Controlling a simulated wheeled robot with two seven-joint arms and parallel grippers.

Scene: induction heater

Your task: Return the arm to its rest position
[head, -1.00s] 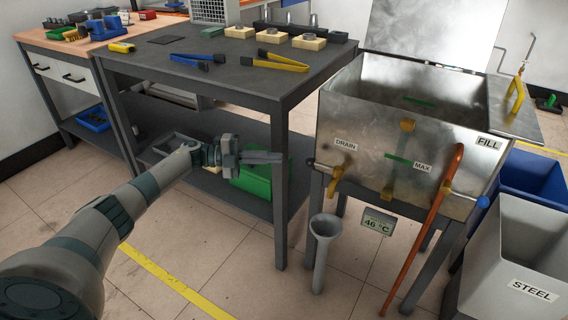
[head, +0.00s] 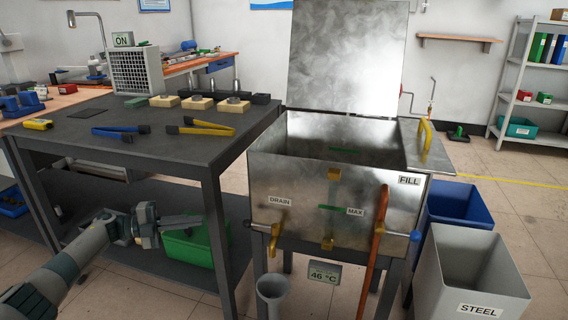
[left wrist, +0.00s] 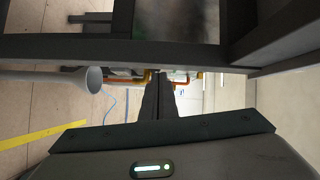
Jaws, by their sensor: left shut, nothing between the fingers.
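My left arm comes in from the lower left in the head view. Its gripper (head: 184,222) is shut and empty, in front of the dark table's lower shelf and overlapping the green bin (head: 190,246) in the picture. In the left wrist view the two dark fingers (left wrist: 158,98) lie together with nothing between them. A grey funnel pipe (left wrist: 92,79) and table framing show around them. My right gripper is in neither view.
The dark table (head: 200,150) holds blue tongs (head: 120,131) and yellow tongs (head: 200,127). The steel tank (head: 300,165), lid raised, stands right of it, with a funnel (head: 272,288) below. A grey STEEL bin (head: 470,290) and a blue bin (head: 445,205) stand further right.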

